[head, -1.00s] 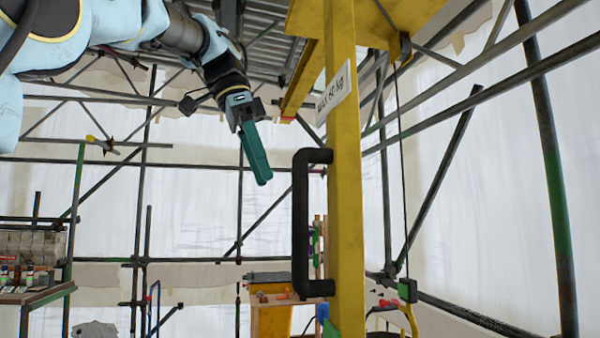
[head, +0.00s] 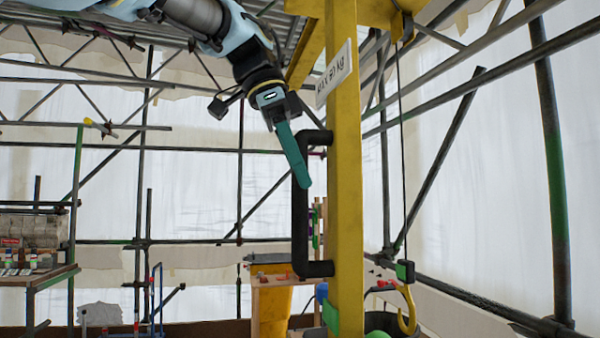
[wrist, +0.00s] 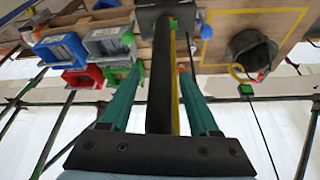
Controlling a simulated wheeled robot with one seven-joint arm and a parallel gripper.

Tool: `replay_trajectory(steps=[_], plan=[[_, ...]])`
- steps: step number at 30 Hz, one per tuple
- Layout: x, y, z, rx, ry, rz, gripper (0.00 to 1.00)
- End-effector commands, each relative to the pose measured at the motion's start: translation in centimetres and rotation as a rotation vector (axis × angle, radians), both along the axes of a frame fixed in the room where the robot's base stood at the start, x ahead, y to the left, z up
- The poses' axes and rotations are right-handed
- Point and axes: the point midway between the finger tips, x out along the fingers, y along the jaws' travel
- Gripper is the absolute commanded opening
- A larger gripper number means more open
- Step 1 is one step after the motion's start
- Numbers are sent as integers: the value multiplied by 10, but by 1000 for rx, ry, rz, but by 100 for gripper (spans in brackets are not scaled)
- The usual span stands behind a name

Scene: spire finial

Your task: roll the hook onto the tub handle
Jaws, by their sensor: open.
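A yellow hook (head: 408,312) hangs under a green block (head: 405,270) on a thin dark cable, right of a yellow post. My gripper (head: 304,186) is at the black bar handle (head: 300,235) on the post. In the wrist view the open teal fingers (wrist: 160,72) stand on either side of the black bar.
The yellow post (head: 345,180) carries a load sign (head: 334,75) above my gripper. Blue, grey and red bins (wrist: 82,76) show in the wrist view. Scaffold tubes cross the background.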

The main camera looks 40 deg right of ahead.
Motion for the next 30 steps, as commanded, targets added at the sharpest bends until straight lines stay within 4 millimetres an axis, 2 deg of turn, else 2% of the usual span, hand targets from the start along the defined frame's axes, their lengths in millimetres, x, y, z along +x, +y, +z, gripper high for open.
replay_trajectory(steps=[10, 26, 30], plan=[[-1, -1, -4, 0, 0, 0, 62], [-1, -1, -4, 0, 0, 0, 2], [-1, -1, -4, 0, 0, 0, 0]])
